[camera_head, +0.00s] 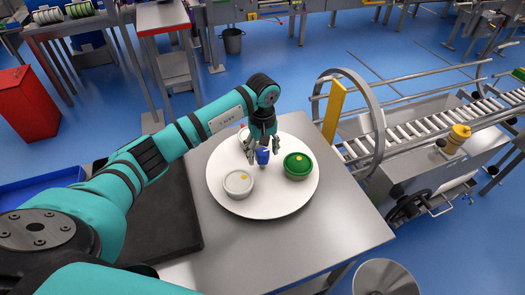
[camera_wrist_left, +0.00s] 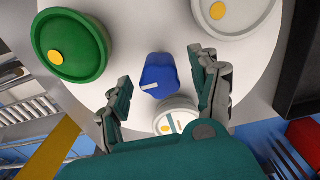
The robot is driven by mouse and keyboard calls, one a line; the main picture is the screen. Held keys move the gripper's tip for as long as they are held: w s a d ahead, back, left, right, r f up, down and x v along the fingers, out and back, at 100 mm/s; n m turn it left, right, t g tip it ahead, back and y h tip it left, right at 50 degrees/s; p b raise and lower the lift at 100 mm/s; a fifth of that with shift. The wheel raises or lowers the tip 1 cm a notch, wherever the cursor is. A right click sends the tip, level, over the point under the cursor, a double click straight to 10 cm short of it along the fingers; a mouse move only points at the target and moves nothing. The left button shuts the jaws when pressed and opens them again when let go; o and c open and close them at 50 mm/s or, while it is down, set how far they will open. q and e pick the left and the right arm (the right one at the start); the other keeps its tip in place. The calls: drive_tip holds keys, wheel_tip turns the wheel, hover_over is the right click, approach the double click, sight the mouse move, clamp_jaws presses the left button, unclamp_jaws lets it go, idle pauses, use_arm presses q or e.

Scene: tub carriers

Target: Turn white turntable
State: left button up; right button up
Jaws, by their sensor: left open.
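The white turntable (camera_head: 264,207) is a round disc on a grey metal table. It carries a green tub (camera_head: 298,166), a white-grey tub (camera_head: 238,184), another white tub behind my gripper (camera_head: 243,136), and a small blue piece (camera_head: 262,156) near the middle. My left gripper (camera_head: 262,148) points down over the turntable, just above or around the blue piece. In the left wrist view its fingers (camera_wrist_left: 160,95) are apart, with the blue piece (camera_wrist_left: 158,76) between and beyond them; I cannot tell whether they touch it. The right gripper is not in view.
A black mat (camera_head: 172,225) lies left of the turntable. A roller conveyor (camera_head: 430,130) with a metal hoop (camera_head: 376,110) and yellow plate stands to the right. A red bin (camera_head: 28,105) is far left. The table's front right is bare.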

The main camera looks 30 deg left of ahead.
use_arm(q)
drive_tip(key=shift+f, duration=0.9)
drive_tip(key=shift+c, duration=0.3)
clamp_jaws()
